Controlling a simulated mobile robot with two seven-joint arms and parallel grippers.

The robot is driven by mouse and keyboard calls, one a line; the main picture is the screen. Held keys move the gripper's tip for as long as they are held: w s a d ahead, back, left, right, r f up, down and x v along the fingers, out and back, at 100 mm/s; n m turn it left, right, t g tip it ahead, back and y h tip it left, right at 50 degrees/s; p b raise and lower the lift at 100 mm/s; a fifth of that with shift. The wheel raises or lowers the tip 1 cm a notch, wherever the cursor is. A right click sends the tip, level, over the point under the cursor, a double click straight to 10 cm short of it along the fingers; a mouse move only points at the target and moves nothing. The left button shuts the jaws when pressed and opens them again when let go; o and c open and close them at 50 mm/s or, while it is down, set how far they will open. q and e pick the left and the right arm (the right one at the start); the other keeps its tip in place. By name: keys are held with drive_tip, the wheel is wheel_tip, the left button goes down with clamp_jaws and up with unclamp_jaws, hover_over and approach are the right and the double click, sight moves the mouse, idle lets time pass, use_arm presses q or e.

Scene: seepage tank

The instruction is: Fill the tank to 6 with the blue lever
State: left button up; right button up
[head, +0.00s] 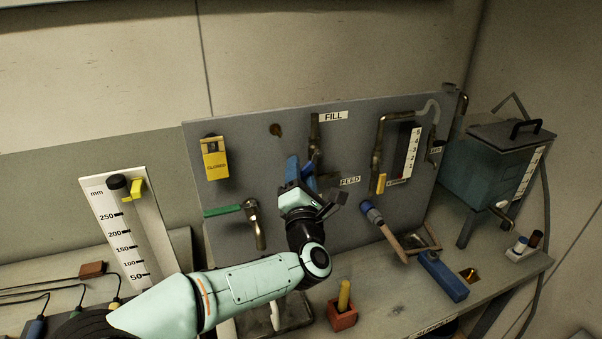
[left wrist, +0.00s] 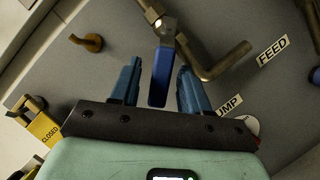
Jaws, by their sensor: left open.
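The blue lever (left wrist: 161,75) hangs from a brass valve on the grey panel in the left wrist view. My left gripper (left wrist: 160,68) is open, with one blue finger on each side of the lever and gaps showing. I cannot tell how deep the lever sits between them. In the head view my left gripper (head: 303,168) is at the panel below the FILL label (head: 333,116) and largely hides the lever. The teal tank (head: 486,172) stands at the right with a dark lid and a side scale. Its level is too small to read. My right gripper is not in view.
A green-handled valve (head: 222,211) is left of my gripper, below a yellow CLOSED tag (head: 214,160). A numbered gauge (head: 408,154) is on the panel's right.

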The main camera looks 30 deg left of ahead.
use_arm(q)
drive_tip(key=shift+c, duration=0.4)
clamp_jaws()
drive_tip(key=shift+a+r, duration=0.1)
drive_tip(key=shift+s+a+r+m+h, duration=0.15)
drive_tip(key=shift+r+m+h, duration=0.1)
drive_tip(key=shift+m, duration=0.35)
drive_tip(key=shift+s+r+m+h, duration=0.15)
drive_tip(key=shift+m+h, duration=0.1)
drive_tip(key=shift+m, duration=0.35)
drive_tip(key=shift+a+r+m+p, duration=0.1)
drive_tip(key=shift+r+m+p, duration=0.35)
drive_tip(key=shift+m+p, duration=0.4)
drive_tip(key=r+m+h+p, duration=0.1)
drive_tip(key=m+p, duration=0.1)
drive_tip(key=m+g+p, duration=0.1)
drive_tip(key=m, duration=0.1)
drive_tip(key=shift+s+a+r+h+p, duration=0.1)
drive_tip(key=shift+s+r+h+p, duration=0.05)
drive_tip(key=shift+r+h+p, duration=0.25)
drive_tip(key=shift+m+g+p, duration=0.3)
drive_tip(key=shift+m+p, duration=0.05)
drive_tip(key=shift+p, duration=0.05)
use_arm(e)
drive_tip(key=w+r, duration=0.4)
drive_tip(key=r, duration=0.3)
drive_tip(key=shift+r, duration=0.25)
